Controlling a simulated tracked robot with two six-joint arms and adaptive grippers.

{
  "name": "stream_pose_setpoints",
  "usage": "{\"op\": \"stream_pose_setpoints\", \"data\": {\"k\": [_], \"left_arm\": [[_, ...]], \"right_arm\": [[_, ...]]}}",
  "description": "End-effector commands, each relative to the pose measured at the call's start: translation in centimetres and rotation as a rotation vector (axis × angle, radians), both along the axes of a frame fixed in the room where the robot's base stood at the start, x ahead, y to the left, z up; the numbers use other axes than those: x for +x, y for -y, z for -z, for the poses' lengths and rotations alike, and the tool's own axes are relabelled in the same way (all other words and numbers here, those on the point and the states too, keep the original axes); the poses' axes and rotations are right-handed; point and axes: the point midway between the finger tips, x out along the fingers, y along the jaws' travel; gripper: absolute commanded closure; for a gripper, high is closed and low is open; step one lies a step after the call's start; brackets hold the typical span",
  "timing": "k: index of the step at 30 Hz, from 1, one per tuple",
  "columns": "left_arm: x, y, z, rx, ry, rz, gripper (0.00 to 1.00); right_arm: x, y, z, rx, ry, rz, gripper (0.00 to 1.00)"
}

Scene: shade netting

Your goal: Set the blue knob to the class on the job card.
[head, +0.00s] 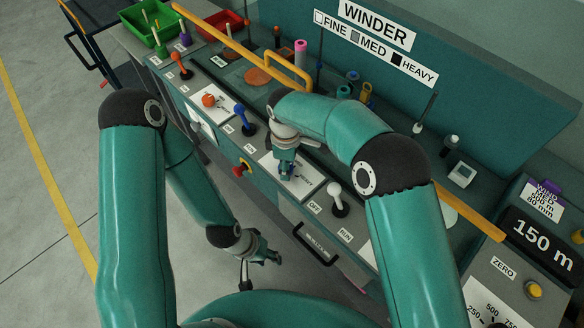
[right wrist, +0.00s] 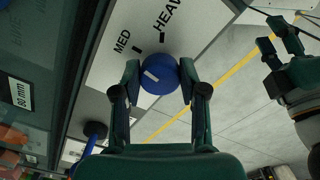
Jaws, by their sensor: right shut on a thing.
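The blue knob (right wrist: 160,73) sits between the two fingers of my right gripper (right wrist: 160,84), which is shut on it. Its white mark points left and slightly up in the right wrist view, to the left of the MED tick and away from HEAVY. Any label further left is hidden by a finger. In the head view my right gripper (head: 286,168) covers the knob on its white plate (head: 306,186). The job card (head: 543,199) at the right reads WIND, MED and 80 mm. My left gripper (head: 264,258) hangs empty in front of the bench, fingers apart.
A blue lever (head: 243,120), an orange knob (head: 209,100) and a white-knobbed lever (head: 336,196) stand along the panel. A red button (head: 242,167) is on the bench front. A yellow bar (head: 290,70) crosses above the bench. A display (head: 545,243) reads 150 m.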

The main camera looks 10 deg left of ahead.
Motion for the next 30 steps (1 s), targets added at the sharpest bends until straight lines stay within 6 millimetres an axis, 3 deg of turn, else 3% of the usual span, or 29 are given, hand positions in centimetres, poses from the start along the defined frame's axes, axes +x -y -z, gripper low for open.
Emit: {"op": "stream_pose_setpoints", "data": {"k": [9,25,26,30], "left_arm": [[0.0,-0.01,0.31,0.0,0.0,0.0,0.6],[0.0,0.0,0.34,0.0,0.0,0.0,0.6],[0.0,0.0,0.34,0.0,0.0,0.0,0.6],[0.0,0.0,0.34,0.0,0.0,0.0,0.6]], "right_arm": [[-0.13,-0.6,-0.12,0.011,0.003,-0.14,0.93],[-0.18,-0.58,-0.09,0.01,0.003,-0.166,0.93],[-0.19,-0.58,-0.09,0.01,0.003,-0.165,0.55],[-0.16,-0.43,-0.06,0.008,0.001,-0.164,0.33]]}}
